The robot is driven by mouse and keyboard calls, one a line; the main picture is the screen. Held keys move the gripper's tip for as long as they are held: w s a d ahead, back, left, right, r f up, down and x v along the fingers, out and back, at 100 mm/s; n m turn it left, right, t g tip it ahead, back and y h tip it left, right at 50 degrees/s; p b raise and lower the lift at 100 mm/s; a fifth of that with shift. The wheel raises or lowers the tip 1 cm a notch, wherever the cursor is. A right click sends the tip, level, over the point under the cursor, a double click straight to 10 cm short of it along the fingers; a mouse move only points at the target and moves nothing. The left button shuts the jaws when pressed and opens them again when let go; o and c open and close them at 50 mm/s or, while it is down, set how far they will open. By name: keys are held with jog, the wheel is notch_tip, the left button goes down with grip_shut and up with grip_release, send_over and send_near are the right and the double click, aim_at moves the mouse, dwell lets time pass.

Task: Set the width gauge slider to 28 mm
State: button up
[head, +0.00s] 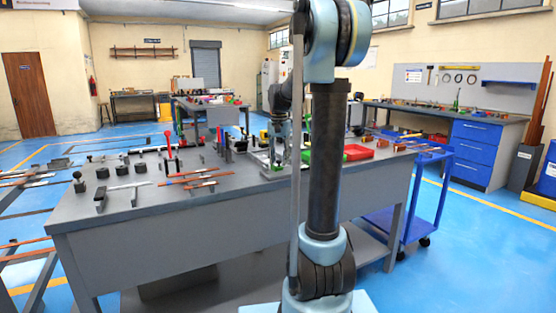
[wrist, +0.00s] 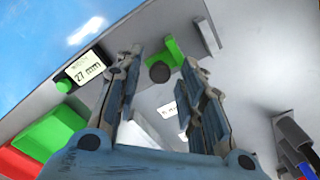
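In the wrist view a small display (wrist: 85,72) reads 27 mm, with a green round button beside it. A green slider piece (wrist: 174,50) with a dark round knob (wrist: 159,72) shows between my fingertips. My gripper (wrist: 164,60) is open, with a finger on either side of the knob; I cannot tell whether either finger touches it.
The grey bench (head: 150,225) carries dark cylinders, red-handled tools and copper bars on the left. A red tray (head: 357,152) lies right of my arm. In the wrist view green (wrist: 50,130) and red blocks sit lower left, and dark cylinders (wrist: 293,135) lower right.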

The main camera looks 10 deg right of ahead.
grip_shut()
jog(key=shift+o, duration=1.6)
grip_release()
notch_tip(320, 180, up, 12)
jog(key=shift+w+f, duration=0.1)
